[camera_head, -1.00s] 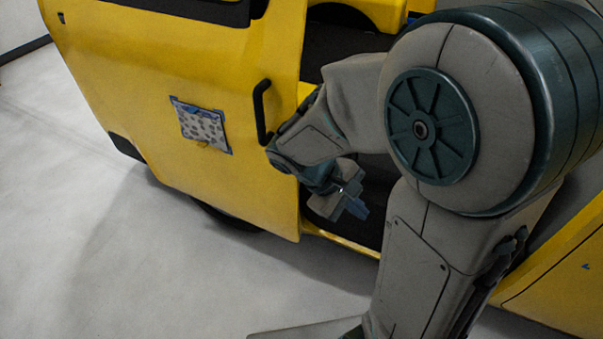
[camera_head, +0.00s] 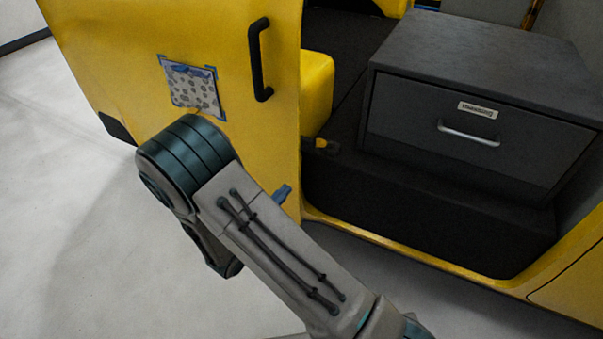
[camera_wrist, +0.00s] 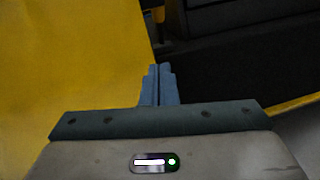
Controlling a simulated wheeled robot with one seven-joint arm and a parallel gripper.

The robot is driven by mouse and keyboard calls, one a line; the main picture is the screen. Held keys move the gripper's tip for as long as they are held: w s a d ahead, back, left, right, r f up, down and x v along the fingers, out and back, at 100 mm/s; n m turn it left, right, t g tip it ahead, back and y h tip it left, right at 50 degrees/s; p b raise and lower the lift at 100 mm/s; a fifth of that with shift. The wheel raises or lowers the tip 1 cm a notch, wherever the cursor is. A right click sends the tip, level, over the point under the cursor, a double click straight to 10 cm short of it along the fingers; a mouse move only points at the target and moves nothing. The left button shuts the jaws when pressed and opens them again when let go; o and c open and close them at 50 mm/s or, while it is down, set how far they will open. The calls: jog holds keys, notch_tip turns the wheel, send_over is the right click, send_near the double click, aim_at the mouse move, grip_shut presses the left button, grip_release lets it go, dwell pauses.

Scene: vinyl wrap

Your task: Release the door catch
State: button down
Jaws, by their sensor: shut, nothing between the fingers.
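The yellow vehicle door (camera_head: 215,50) stands at the left and carries a black upright handle (camera_head: 260,60). At the door's right edge, low in the opening, is a small dark catch-like part with a yellow tab (camera_head: 321,144). A yellow tab (camera_wrist: 158,14) also shows at the top middle of the wrist view, beside the door's edge. My gripper (camera_head: 284,192) shows only as a blue fingertip below and left of the tab. In the wrist view its blue fingers (camera_wrist: 157,78) are together and empty, below the tab and apart from it in the picture.
A dark grey cabinet (camera_head: 475,80) with a labelled drawer and metal handle (camera_head: 468,133) stands in the opening. A yellow sill (camera_head: 400,262) runs below. A patterned sheet (camera_head: 193,88) is taped to the door. Pale floor (camera_head: 60,200) lies clear at the left.

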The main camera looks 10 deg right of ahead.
jog(key=b, duration=0.2)
send_near(325, 144)
notch_tip(325, 144, down, 4)
jog(key=w, duration=0.3)
jog(key=shift+w+d+r, duration=0.35)
jog(key=shift+d+r, duration=0.3)
jog(key=shift+r, duration=0.2)
jog(key=shift+w+d+r, duration=0.35)
jog(key=shift+d+r, duration=0.3)
jog(key=shift+r, duration=0.15)
